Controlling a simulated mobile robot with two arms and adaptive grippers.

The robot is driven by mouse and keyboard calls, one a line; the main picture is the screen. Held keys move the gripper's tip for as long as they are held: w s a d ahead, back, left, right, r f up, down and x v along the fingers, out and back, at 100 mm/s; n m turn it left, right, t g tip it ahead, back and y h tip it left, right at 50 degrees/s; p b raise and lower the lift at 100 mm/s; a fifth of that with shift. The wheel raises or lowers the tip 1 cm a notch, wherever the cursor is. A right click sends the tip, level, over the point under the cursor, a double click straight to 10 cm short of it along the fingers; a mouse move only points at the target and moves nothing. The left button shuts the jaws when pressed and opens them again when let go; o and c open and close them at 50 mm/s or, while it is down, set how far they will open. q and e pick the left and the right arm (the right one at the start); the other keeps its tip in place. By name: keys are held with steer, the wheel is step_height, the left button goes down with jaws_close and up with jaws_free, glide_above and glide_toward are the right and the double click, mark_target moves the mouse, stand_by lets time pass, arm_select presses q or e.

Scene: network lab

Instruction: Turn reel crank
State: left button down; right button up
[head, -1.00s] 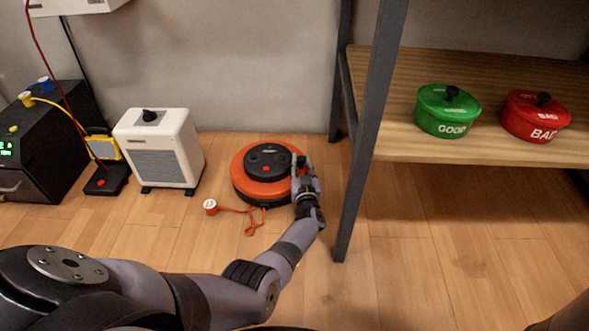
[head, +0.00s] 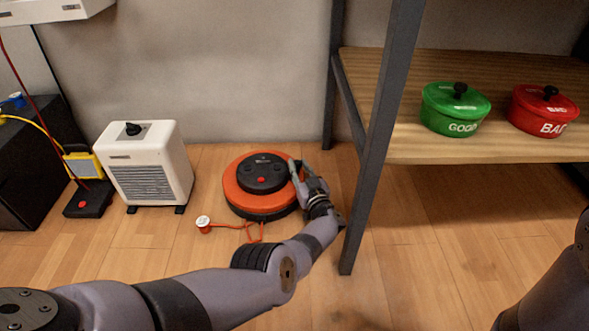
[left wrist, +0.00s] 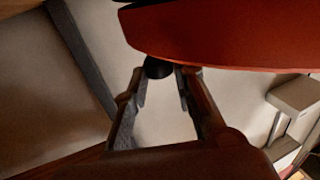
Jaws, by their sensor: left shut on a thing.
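The reel (head: 232,200) is a round orange drum with a black top plate and a small red button, lying on the wooden floor. An orange cord runs from it to a small white and red plug (head: 204,222). My left gripper (head: 297,168) is at the reel's right rim. In the left wrist view the orange drum (left wrist: 220,45) fills the top, and the fingers are shut on a black knob (left wrist: 158,68), the crank's handle, under its edge. The fingers hide the knob in the head view. My right arm shows at the right edge, its gripper out of view.
A dark shelf post (head: 372,165) stands close to the right of my left wrist. The shelf (head: 400,145) bears a green pot (head: 455,108) and a red pot (head: 541,110). A white heater-like box (head: 148,165) stands left of the reel. Floor in front is clear.

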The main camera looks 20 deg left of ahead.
arm_select(q)
steer(key=shift+w+d+r, duration=0.1)
steer(key=shift+w+d, duration=0.1)
steer(key=shift+d, duration=0.45)
steer(key=c, duration=1.4)
jaws_free()
steer(key=shift+d, duration=0.15)
steer(key=shift+c, duration=0.2)
steer(key=shift+o, duration=0.2)
steer(key=shift+s+a, duration=0.1)
steer(key=shift+a, duration=0.25)
steer(key=shift+s, duration=0.1)
